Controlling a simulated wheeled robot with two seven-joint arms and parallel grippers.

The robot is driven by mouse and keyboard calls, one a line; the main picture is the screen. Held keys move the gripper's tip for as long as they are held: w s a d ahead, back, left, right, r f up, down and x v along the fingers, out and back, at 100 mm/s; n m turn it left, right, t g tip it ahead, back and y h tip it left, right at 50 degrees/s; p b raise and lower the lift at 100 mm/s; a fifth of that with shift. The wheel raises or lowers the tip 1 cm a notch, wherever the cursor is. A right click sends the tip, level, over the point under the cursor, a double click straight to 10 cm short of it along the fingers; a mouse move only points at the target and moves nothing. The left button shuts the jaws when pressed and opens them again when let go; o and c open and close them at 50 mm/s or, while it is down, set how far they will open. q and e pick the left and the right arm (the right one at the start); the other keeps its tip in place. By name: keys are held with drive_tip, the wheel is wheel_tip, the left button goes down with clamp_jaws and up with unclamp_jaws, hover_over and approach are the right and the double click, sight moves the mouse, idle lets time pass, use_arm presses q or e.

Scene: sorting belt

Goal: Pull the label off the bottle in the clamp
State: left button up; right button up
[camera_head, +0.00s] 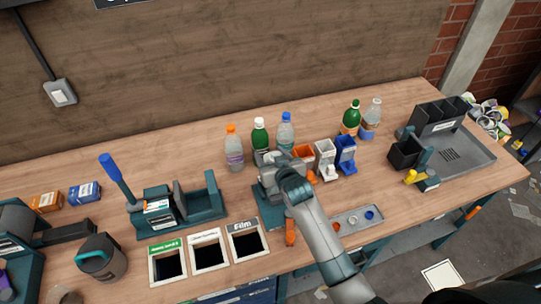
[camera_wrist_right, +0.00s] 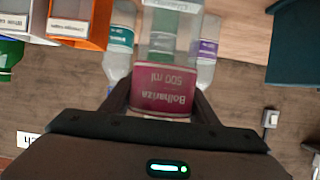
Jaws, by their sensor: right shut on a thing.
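My right gripper (camera_head: 270,178) is over the dark teal clamp (camera_head: 267,213) and covers most of the bottle there in the head view. In the right wrist view the magenta label (camera_wrist_right: 165,90), printed "Bolhariza 500 ml", sits between the two fingers, which are shut on it at its sides. A clear bottle (camera_wrist_right: 182,35) stretches beyond the label. I cannot tell how much of the label is still around the bottle. The clamp's orange handle (camera_head: 290,232) points to the front. My left gripper is not in view.
Three bottles stand behind the clamp: orange-capped (camera_head: 234,150), green (camera_head: 260,136) and blue-capped (camera_head: 286,130). Small bins, a white one (camera_head: 325,156) and a blue one (camera_head: 345,152), stand right of it. Framed openings, one marked Film (camera_head: 249,226), lie front left. A shallow tray (camera_head: 352,219) lies front right.

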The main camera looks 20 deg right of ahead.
drive_tip(key=shift+r, duration=0.1)
drive_tip(key=shift+r, duration=2.4)
drive_tip(key=shift+r, duration=0.25)
drive_tip(key=shift+r, duration=2.2)
drive_tip(key=shift+r, duration=0.1)
drive_tip(key=shift+r, duration=0.95)
